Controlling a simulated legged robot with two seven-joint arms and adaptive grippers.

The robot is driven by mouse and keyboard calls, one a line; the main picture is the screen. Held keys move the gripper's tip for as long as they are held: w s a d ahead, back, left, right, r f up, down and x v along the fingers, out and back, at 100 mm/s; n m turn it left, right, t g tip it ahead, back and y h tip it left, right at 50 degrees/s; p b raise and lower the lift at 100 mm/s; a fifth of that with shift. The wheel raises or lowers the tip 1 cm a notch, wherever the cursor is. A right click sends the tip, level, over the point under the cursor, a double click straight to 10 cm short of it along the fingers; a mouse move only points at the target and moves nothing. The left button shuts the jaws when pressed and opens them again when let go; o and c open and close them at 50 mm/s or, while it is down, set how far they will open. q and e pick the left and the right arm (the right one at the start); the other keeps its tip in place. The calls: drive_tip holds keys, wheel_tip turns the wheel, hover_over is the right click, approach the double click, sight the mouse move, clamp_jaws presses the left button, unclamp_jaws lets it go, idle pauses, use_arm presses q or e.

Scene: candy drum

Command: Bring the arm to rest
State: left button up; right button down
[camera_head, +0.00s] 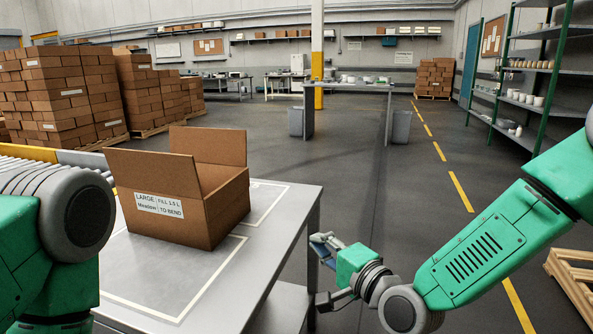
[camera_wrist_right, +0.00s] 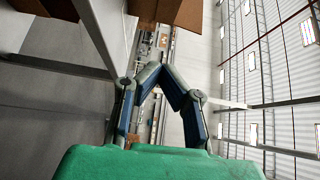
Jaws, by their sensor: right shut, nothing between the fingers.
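My right arm (camera_head: 480,245) comes in from the right, with its green forearm sloping down to the wrist. My right gripper (camera_head: 320,270) hangs in the air beside the right edge of the table, apart from the box. In the right wrist view the two dark blue fingers of the gripper (camera_wrist_right: 161,76) bend inward toward each other, with nothing held between them. My left arm (camera_head: 45,225) fills the lower left of the head view; its gripper is out of view.
An open cardboard box (camera_head: 215,205) with raised flaps and a white label stands on the grey table (camera_head: 150,285). A conveyor (camera_head: 35,165) lies behind my left arm. Green shelving (camera_head: 540,85) and a wooden pallet (camera_head: 572,285) stand at right. The middle floor is clear.

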drive_tip(key=s+d+f+n+g+h+p, duration=0.3)
drive_tip(key=s+d+f+g, duration=0.1)
drive_tip(key=s+f, duration=0.5)
drive_tip(key=s+d+f+n+g+h+p, duration=0.25)
drive_tip(key=s+d+f+g, duration=0.2)
drive_tip(key=s+f, duration=0.4)
use_arm(q)
wheel_tip(320, 180, up, 10)
drive_tip(key=a+p, duration=0.1)
drive_tip(key=p, duration=0.4)
drive_tip(key=shift+w+a, duration=0.15)
drive_tip(key=shift+a, duration=0.1)
use_arm(e)
drive_tip(key=s+d+f+n+g+h, duration=0.1)
drive_tip(key=s+d+n+g+h, duration=0.1)
drive_tip(key=s+d, duration=0.4)
drive_tip(key=s+d+f+n+g+h, duration=0.2)
drive_tip(key=s+d, duration=0.5)
drive_tip(key=s, duration=0.6)
drive_tip(key=shift+s+n+g+h, duration=0.4)
drive_tip(key=shift+n+g+h, duration=0.15)
drive_tip(key=shift+n+g, duration=0.4)
use_arm(q)
drive_tip(key=shift+d+r, duration=0.1)
drive_tip(key=shift+r, duration=0.05)
use_arm(e)
drive_tip(key=shift+d, duration=0.2)
